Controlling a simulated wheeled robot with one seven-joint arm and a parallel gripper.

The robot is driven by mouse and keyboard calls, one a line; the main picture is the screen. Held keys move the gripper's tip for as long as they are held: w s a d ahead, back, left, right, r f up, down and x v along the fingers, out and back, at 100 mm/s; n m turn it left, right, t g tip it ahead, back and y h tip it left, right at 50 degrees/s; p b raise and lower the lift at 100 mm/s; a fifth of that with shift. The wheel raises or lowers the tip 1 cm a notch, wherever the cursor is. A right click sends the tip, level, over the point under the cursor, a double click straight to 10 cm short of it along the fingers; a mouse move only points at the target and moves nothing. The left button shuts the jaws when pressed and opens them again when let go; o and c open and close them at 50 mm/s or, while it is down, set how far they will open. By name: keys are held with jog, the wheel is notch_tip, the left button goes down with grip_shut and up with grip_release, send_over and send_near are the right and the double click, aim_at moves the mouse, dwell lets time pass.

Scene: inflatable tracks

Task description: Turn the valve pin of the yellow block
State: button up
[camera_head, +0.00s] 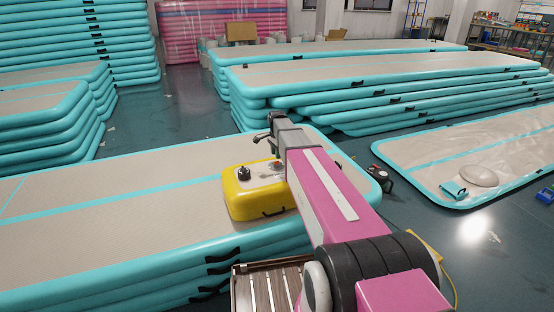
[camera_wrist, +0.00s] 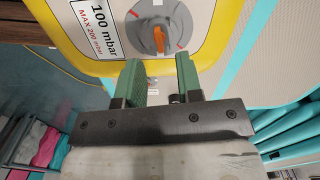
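The yellow block (camera_head: 262,198) sits on the near stack of inflatable tracks, with a pale top panel and a black knob (camera_head: 244,173) on it. In the wrist view the yellow block (camera_wrist: 232,22) shows a label reading 100 mbar, MAX 200 mbar, and a round grey dial (camera_wrist: 178,30) with an orange pointer (camera_wrist: 159,40). The dial appears beyond the fingertips, in line with the gap. In the head view my arm hides the block's right side.
The near track stack (camera_head: 120,195) has a wide bare top left of the block. More track stacks (camera_head: 370,85) stand behind. A flat track (camera_head: 480,155) lies on the floor at right. A small dark device (camera_head: 379,178) stands right of my arm.

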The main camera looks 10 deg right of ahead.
notch_tip(320, 180, up, 7)
dwell(0.3)
jog(key=s+f+n, duration=0.2)
jog(key=s+f, duration=0.1)
jog(key=s, duration=0.2)
jog(key=s+f+n, duration=0.2)
jog(key=s+f, duration=0.1)
jog(key=s, duration=0.3)
jog(key=s+f+n, duration=0.3)
jog(key=s, duration=0.2)
jog(key=shift+s, duration=0.2)
jog(key=s+f+n, duration=0.2)
jog(key=s+n, duration=0.1)
jog(key=s, duration=0.3)
jog(key=s+f+n, duration=0.2)
jog(key=s+n, duration=0.2)
jog(key=s, duration=0.3)
jog(key=shift+f, duration=0.3)
